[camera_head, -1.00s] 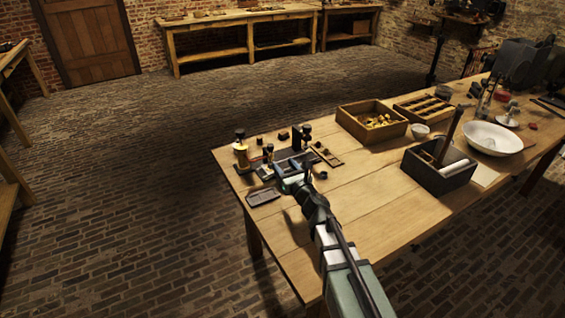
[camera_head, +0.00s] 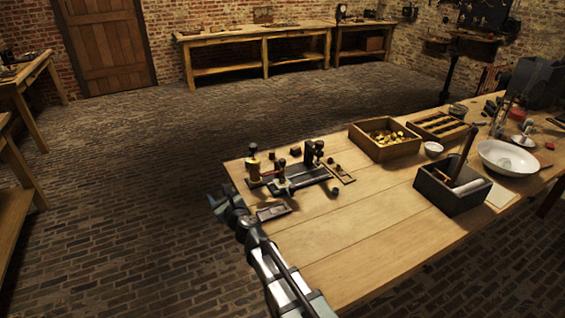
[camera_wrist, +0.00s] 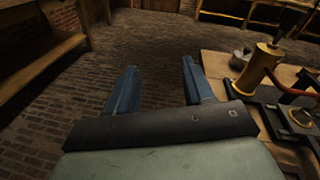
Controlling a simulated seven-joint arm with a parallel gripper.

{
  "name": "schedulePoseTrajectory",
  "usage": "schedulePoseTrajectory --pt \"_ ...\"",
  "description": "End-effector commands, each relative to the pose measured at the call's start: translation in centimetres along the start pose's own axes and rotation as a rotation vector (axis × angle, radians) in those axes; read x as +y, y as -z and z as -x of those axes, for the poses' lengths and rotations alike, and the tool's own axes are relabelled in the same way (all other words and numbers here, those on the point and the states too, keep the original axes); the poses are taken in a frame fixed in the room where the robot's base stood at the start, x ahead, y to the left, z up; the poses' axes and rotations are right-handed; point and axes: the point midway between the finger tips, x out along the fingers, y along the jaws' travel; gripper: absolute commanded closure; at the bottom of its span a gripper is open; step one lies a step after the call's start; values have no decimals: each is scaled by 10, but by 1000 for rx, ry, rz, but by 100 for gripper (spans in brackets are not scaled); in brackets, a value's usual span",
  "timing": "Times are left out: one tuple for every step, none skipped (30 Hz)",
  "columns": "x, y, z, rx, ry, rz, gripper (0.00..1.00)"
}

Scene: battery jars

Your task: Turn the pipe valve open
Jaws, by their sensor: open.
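The pipe apparatus stands at the near left corner of the workbench. It has a brass cylinder with a dark top (camera_head: 254,165) and dark fittings on a flat base (camera_head: 300,181). I cannot tell for sure which fitting is the pipe valve. In the wrist view the brass cylinder (camera_wrist: 260,68) is at the right, with an orange-red pipe (camera_wrist: 292,92) leading from it. My gripper (camera_head: 217,200) is left of the apparatus, by the bench's left edge. Its two blue fingers (camera_wrist: 160,80) are apart and empty, with brick floor visible between them.
A small dark tray (camera_head: 273,211) lies on the bench in front of the apparatus. A wooden box of brass pieces (camera_head: 366,150), a dark box with a roller (camera_head: 440,199) and a white basin (camera_head: 508,156) stand further right. The middle front of the bench (camera_head: 370,235) is clear.

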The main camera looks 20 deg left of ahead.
Motion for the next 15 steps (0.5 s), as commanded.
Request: schedulePoseTrajectory --pt "2 2 -6 19 17 64 48" --pt "2 4 -8 31 30 104 48" --pt "0 6 -10 48 47 158 48" --pt "-1 7 -11 60 59 198 48" --pt "-3 8 -12 73 71 241 48" --pt "-5 10 -14 91 89 299 48" --pt "-7 12 -15 106 103 346 48" --pt "-10 13 -16 121 116 394 48" --pt "-14 16 -17 144 136 460 48" --pt "-18 17 -17 163 151 516 48" --pt "-23 19 -18 184 168 574 48" --pt "-30 22 -18 216 191 657 48" --pt "-36 23 -18 242 208 720 48" --pt "-42 25 -17 270 224 789 48" --pt "-50 27 -16 309 245 878 48"
